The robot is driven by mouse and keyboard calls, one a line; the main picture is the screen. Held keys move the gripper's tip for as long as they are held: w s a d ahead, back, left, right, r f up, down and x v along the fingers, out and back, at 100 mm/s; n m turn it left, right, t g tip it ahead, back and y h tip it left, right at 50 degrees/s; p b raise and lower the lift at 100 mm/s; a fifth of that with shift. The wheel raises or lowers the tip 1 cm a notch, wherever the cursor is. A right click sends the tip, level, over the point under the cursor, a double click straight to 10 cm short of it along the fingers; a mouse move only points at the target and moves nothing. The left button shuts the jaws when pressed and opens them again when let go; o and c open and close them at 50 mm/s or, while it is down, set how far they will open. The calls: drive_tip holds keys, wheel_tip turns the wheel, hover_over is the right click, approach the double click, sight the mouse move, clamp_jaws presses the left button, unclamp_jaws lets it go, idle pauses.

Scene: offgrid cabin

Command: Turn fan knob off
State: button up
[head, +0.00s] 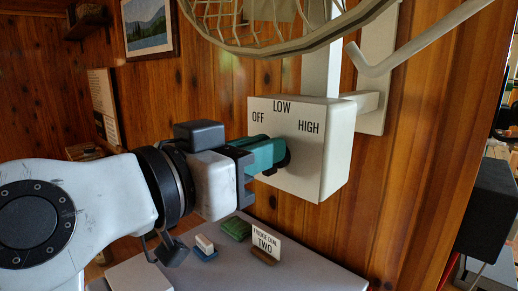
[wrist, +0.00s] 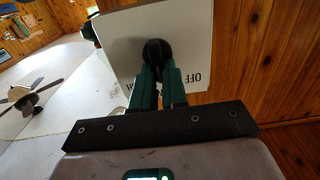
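The fan's white control box (head: 325,170) is on the wood wall, with OFF, LOW and HIGH printed on its face. The black round fan knob (head: 285,153) is on that face below the labels, mostly hidden by my gripper in the head view. My gripper (head: 277,153) reaches it from the left with teal fingers. In the wrist view the fan knob (wrist: 157,48) sits at the fingertips, with a finger on either side and only a narrow gap between them. My gripper (wrist: 158,72) looks shut on it. I cannot tell which label the knob points to.
A wire fan cage (head: 270,30) hangs above the box, and a pale bracket (head: 375,65) is on its right. Below is a grey surface (head: 215,270) with a "FRIDGE DIAL TWO" sign (head: 266,245), a green block (head: 236,229) and a blue-and-white piece (head: 205,247).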

clamp_jaws()
drive_tip(key=shift+n, duration=0.4)
drive_tip(key=shift+w+a+f+n+p, duration=0.1)
drive_tip(key=shift+w+a+n+p, duration=0.1)
drive_tip(key=shift+n+p, duration=1.1)
drive_tip(key=shift+w+a+f+n+p, duration=0.15)
drive_tip(key=shift+n+p, duration=0.5)
drive_tip(key=shift+n, duration=1.2)
drive_tip(key=shift+w+a+r+n+p, duration=0.1)
drive_tip(key=shift+a+n+p, duration=0.1)
drive_tip(key=shift+n+p, duration=1.1)
drive_tip(key=shift+f+n+b, duration=0.1)
drive_tip(key=shift+n+b, duration=0.15)
drive_tip(key=shift+b, duration=0.05)
drive_tip(key=o, duration=0.5)
unclamp_jaws()
drive_tip(key=shift+s, duration=0.1)
drive_tip(key=b+v, duration=0.3)
drive_tip(key=v, duration=0.7)
drive_tip(key=shift+s+a, duration=0.25)
drive_tip(key=shift+a, duration=0.05)
